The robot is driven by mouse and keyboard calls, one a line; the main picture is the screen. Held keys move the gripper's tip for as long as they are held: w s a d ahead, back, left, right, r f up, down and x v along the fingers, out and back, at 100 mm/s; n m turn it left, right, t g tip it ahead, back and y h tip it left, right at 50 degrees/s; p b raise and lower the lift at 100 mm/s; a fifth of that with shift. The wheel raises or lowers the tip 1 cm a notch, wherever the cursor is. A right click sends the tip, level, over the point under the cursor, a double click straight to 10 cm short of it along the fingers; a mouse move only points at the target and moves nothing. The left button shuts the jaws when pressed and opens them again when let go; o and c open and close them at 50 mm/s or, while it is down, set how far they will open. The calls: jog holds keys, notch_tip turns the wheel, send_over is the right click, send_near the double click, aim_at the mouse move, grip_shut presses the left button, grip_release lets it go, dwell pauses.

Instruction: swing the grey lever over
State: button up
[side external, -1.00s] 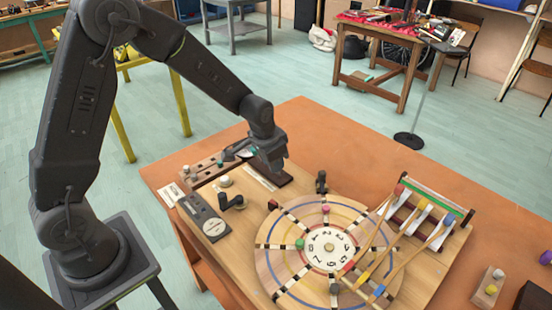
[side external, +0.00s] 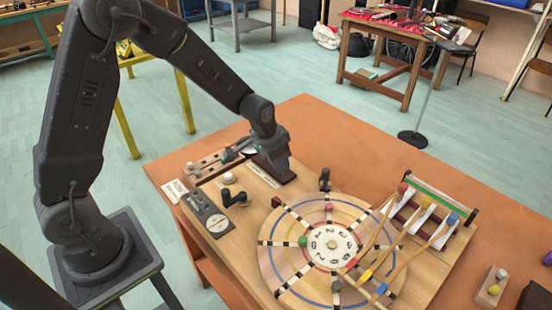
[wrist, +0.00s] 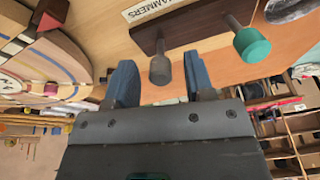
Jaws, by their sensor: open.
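The grey lever (wrist: 160,68) shows in the wrist view as a grey knob on a thin stem, standing on a dark brown strip. My gripper (wrist: 159,62) is open, with one blue-grey finger on each side of the grey knob. Clear gaps show between the fingers and the knob. A green-knobbed lever (wrist: 251,46) stands on the same strip, outside the fingers to the right. In the side external view my gripper (side external: 277,172) is low at the far edge of the wooden board and hides the grey lever.
A large round wooden dial (side external: 275,262) with coloured pegs lies right of my gripper. Striped bars with mallets (side external: 424,213) stand beyond it. A grey meter panel (side external: 208,217) and a black crank (side external: 236,199) are nearer my base. Free orange tabletop (side external: 330,135) lies behind.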

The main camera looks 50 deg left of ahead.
jog(key=v, duration=1.3)
jog(key=shift+r, duration=0.4)
jog(key=shift+s, duration=0.15)
jog(key=s+d+r+n+t, duration=0.1)
jog(key=s+r, duration=0.2)
jog(key=s, duration=0.6)
jog(key=s+d+r+n+t, duration=0.1)
jog(key=s+r, duration=0.2)
jog(key=s, duration=0.7)
jog(key=shift+s, duration=0.35)
jog(key=shift+d+r, duration=0.1)
jog(key=shift+r, duration=0.05)
